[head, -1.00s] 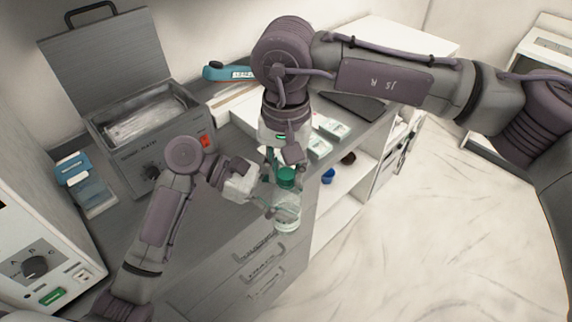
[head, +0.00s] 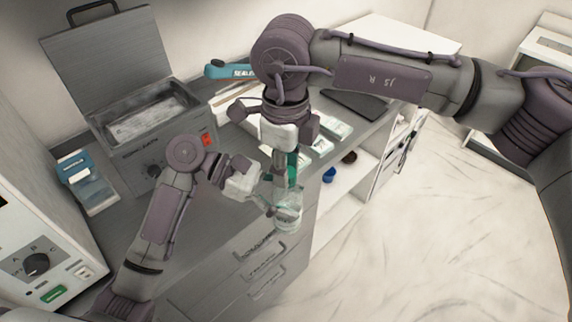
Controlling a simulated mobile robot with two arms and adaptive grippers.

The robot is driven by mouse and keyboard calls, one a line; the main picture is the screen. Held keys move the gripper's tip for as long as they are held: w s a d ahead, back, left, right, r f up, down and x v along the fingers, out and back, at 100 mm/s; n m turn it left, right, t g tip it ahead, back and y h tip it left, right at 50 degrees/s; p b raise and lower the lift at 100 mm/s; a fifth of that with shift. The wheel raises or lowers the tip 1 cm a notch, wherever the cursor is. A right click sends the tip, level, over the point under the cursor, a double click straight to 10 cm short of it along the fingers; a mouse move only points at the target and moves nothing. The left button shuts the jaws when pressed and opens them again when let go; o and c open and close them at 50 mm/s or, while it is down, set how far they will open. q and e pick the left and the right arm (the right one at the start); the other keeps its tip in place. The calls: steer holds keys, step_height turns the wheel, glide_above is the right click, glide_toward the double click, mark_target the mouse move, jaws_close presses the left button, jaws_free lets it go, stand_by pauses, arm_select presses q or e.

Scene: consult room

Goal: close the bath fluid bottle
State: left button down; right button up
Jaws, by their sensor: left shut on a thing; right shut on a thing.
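The clear bath fluid bottle (head: 288,216) is upright near the front edge of the grey counter. My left gripper (head: 270,206) comes from the left and is shut on the bottle's body, partly covering it. My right gripper (head: 285,172) points down from above and is shut on the green cap (head: 293,163), directly over the bottle. A finger hides part of the cap and the bottle's neck. I cannot tell how far the cap is seated on the neck.
A grey water bath (head: 150,125) with its lid raised stands at the back left. A blue-capped container (head: 85,180) and a white device (head: 40,255) are at left. Small white boxes (head: 335,127) lie behind my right gripper. The floor at right is clear.

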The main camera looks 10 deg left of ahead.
steer(key=m, duration=0.6)
steer(key=shift+w+m, duration=0.1)
steer(key=shift+m, duration=0.3)
steer(key=m, duration=0.4)
steer(key=shift+d, duration=0.1)
steer(key=m, duration=0.8)
steer(key=shift+d+m, duration=0.1)
steer(key=shift+m, duration=0.2)
steer(key=m, duration=0.8)
steer(key=shift+d, duration=0.1)
steer(key=m, duration=0.3)
steer(key=shift+m, duration=0.4)
